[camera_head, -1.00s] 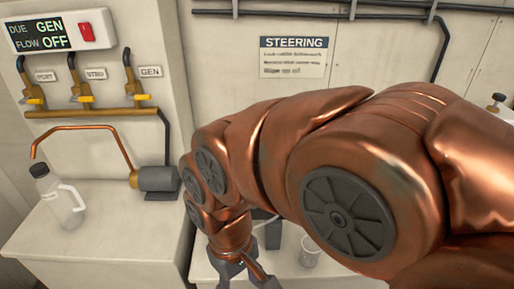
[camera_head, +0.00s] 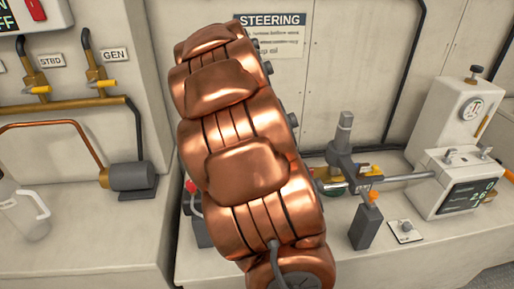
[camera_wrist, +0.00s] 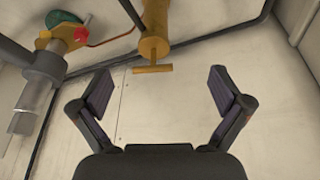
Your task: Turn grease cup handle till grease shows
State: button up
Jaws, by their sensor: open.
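In the wrist view a brass T-shaped handle (camera_wrist: 152,69) sits at the end of a brass cylinder (camera_wrist: 155,22), which looks like the grease cup. My gripper (camera_wrist: 163,82) is open and empty. Its two dark fingers stand wide apart on either side of the handle's line, with the handle just beyond the fingertips and not touched. I cannot make out any grease. In the head view my copper arm covers the middle, and my gripper and the T-handle are hidden behind it.
A steel ram (camera_head: 362,182) and a grey post (camera_head: 366,226) stand right of my arm, near a control box (camera_head: 459,184). The wrist view shows a green-and-yellow part (camera_wrist: 62,35) with a red knob at left. A jug (camera_head: 25,212) and pump (camera_head: 133,177) are at left.

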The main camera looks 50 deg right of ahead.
jog(key=shift+m, duration=0.5)
jog(key=shift+w+d+f+p, duration=0.25)
jog(key=shift+w+d+f, duration=0.15)
jog(key=shift+d+f, duration=1)
jog(key=shift+w+d+f+p, duration=0.3)
jog(key=shift+w+d+f, duration=0.15)
jog(key=shift+d+f, duration=0.95)
jog(key=shift+w+d+f+p, duration=0.25)
jog(key=shift+w+d+f, duration=0.15)
jog(key=shift+d+f, duration=0.95)
jog(key=shift+a+f, duration=0.1)
jog(key=shift+c, duration=0.2)
jog(key=c, duration=0.9)
jog(key=shift+b, duration=0.3)
